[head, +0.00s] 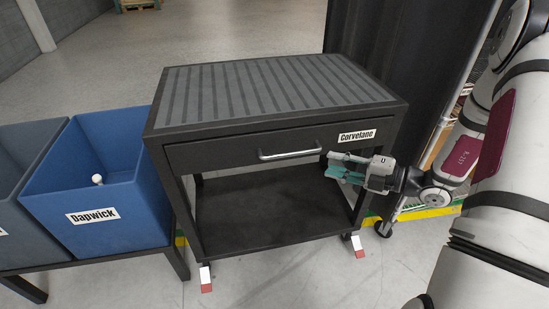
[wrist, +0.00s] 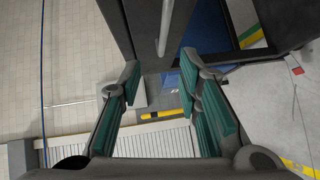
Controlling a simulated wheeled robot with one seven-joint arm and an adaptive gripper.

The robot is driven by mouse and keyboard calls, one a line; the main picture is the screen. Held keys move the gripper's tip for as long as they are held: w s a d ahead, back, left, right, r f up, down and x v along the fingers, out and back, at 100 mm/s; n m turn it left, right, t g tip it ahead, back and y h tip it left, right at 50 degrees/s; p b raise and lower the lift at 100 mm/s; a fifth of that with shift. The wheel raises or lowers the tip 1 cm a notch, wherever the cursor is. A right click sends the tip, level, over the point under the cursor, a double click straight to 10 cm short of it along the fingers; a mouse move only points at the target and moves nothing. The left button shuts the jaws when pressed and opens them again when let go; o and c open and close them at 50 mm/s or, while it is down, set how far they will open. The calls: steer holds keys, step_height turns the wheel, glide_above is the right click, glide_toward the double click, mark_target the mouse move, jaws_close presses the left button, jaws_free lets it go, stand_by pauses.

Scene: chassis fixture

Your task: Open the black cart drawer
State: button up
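The black cart (head: 188,135) stands in the middle of the head view. Its drawer (head: 222,152) is shut, its front flush under the top, with a Corvelane label at the right. A silver bar handle (head: 290,153) runs across the drawer front. My gripper (head: 335,167) is in front of the drawer's right part, just right of the handle and slightly lower. In the wrist view my gripper (wrist: 158,78) has its two green-padded fingers wide apart and nothing between them. The handle (wrist: 165,28) lies ahead, beyond the fingertips; I see no contact.
A blue bin (head: 110,190) labelled Dapwick, holding a small white object (head: 97,179), stands left of the cart beside a grey bin (head: 18,195). The cart's open lower shelf (head: 270,208) is empty. A dark panel (head: 385,50) stands behind at right. Floor in front is clear.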

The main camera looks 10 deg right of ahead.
mark_target(295, 154)
steer(key=shift+m+t, duration=0.3)
steer(key=shift+m, duration=0.1)
steer(key=x, duration=0.4)
steer(key=b+x, duration=0.1)
steer(key=x, duration=0.4)
steer(key=f+b+x, duration=0.1)
steer(key=x, duration=0.4)
steer(key=shift+w+d, duration=0.15)
steer(key=shift+d, duration=0.1)
jaws_close()
